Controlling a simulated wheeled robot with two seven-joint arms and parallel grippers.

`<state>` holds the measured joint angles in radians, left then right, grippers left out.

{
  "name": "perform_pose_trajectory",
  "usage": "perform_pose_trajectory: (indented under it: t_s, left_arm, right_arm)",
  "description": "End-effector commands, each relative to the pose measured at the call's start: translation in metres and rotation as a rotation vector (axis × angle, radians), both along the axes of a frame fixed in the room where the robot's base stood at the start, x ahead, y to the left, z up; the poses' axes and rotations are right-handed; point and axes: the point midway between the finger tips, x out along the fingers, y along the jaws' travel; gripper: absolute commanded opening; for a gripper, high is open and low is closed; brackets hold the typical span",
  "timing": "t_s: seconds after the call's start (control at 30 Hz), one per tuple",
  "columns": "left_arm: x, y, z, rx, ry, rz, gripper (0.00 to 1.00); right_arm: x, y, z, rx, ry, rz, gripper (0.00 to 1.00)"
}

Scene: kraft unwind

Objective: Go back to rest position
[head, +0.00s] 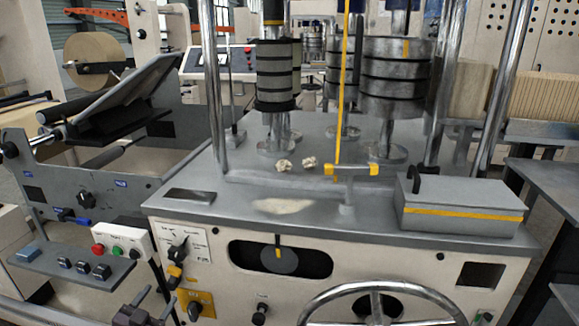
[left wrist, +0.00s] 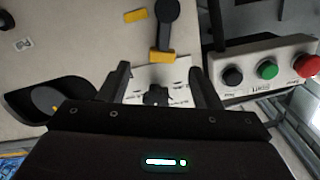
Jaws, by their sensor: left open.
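My left gripper (head: 146,304) shows at the bottom left of the head view, low in front of the machine's cream front panel. In the left wrist view the two dark fingers of the left gripper (left wrist: 164,84) stand apart with nothing held between them. Beyond them is a white label plate with a black knob (left wrist: 156,95). I cannot tell whether the fingers touch the panel, but they appear apart from it. My right gripper is not in either view.
A button box (head: 123,240) with red, green and black buttons is beside the left gripper. A handwheel (head: 383,300) juts out at the front. The grey machine top (head: 240,190) carries two crumpled paper bits (head: 284,165), a pale dust patch (head: 283,206) and a grey box (head: 460,208).

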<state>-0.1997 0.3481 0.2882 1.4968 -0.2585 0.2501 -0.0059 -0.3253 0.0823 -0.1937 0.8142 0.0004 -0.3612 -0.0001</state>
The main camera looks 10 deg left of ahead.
Motion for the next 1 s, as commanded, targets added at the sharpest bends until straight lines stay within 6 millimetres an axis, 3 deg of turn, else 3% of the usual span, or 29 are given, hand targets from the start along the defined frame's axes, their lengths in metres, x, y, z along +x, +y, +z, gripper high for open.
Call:
perform_pose_trajectory:
  t_s: [0.07,0.17,0.27,0.4,0.47,0.6,0.8,0.9,1.0]
  left_arm:
    - [-0.007,-0.005,-0.026,-0.022,0.062,0.011,0.58]
    - [-0.024,-0.015,-0.079,-0.059,0.191,0.036,0.58]
    - [-0.055,-0.033,-0.146,-0.097,0.361,0.064,0.58]
    - [-0.116,-0.065,-0.230,-0.135,0.598,0.091,0.58]
    - [-0.147,-0.080,-0.261,-0.143,0.699,0.100,0.58]
    - [-0.229,-0.117,-0.322,-0.150,0.935,0.112,0.58]
    - [-0.354,-0.163,-0.373,-0.124,1.240,0.116,0.58]
    - [-0.403,-0.177,-0.384,-0.104,1.350,0.113,0.58]
    - [-0.434,-0.186,-0.389,-0.087,1.420,0.112,0.58]
  right_arm:
    - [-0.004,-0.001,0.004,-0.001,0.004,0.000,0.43]
    - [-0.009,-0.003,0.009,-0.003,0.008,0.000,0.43]
    - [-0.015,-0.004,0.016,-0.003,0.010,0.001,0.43]
    - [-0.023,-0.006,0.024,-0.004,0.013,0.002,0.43]
    - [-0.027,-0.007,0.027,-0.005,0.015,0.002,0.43]
    - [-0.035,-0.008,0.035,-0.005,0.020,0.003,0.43]
    - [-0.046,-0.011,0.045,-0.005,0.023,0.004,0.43]
    - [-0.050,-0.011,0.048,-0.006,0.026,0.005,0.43]
    - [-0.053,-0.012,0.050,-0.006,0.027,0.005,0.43]
